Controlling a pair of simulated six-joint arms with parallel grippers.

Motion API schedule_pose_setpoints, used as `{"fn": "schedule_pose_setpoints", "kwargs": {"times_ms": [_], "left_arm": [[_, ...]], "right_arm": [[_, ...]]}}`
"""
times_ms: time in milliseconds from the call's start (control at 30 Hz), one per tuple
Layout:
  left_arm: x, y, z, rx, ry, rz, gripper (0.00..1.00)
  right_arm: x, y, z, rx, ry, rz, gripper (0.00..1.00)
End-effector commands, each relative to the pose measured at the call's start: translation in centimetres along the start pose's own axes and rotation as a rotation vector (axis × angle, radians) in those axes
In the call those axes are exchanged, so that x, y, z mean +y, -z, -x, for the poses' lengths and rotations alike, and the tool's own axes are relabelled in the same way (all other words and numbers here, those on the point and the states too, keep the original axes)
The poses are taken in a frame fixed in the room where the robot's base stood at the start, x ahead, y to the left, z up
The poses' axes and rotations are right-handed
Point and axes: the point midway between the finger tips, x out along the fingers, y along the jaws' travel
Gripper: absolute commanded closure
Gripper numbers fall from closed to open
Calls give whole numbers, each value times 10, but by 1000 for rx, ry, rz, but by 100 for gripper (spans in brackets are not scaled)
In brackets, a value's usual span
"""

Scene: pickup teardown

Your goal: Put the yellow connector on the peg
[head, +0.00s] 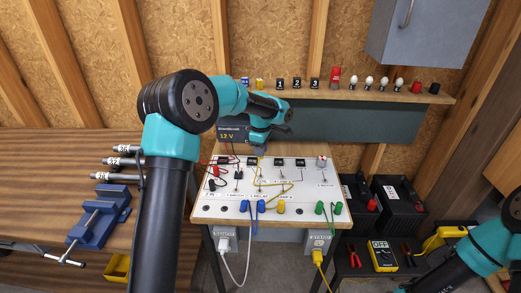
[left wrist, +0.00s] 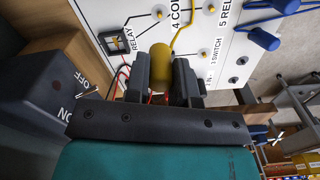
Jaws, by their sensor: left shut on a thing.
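My left gripper (head: 262,148) reaches over the back part of the white circuit board (head: 225,213). In the left wrist view, my left gripper (left wrist: 161,85) is shut on the yellow connector (left wrist: 160,60), which sits between the dark fingers. A yellow wire (left wrist: 183,38) runs close to its far end across the board. I cannot tell which is the peg. The connector's tip is apart from these posts. My right gripper is out of view.
Another yellow connector (head: 281,207), blue connectors (head: 260,206) and green connectors (head: 320,208) stand along the board's front edge. A dark 12 V box (head: 232,134) stands behind the board. A shelf (head: 350,95) with small parts runs behind. A blue vise (head: 100,217) is at left.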

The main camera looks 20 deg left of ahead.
Motion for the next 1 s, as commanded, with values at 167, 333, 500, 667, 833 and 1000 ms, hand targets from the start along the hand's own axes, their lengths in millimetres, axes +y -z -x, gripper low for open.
{"fn": "schedule_pose_setpoints", "kwargs": {"times_ms": [167,333,500,667,833,1000], "left_arm": [[-7,-20,-2,0,1,-65,99],[-25,-64,-8,0,0,-223,99],[-57,-119,-17,1,0,-445,99],[-90,-162,-24,0,0,-638,99],[-112,-185,-30,0,0,-758,99],[-117,-190,-31,0,0,-786,99]], "right_arm": [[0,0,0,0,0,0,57],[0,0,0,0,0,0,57],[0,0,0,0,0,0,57],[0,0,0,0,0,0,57],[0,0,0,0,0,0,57],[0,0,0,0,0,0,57]]}}
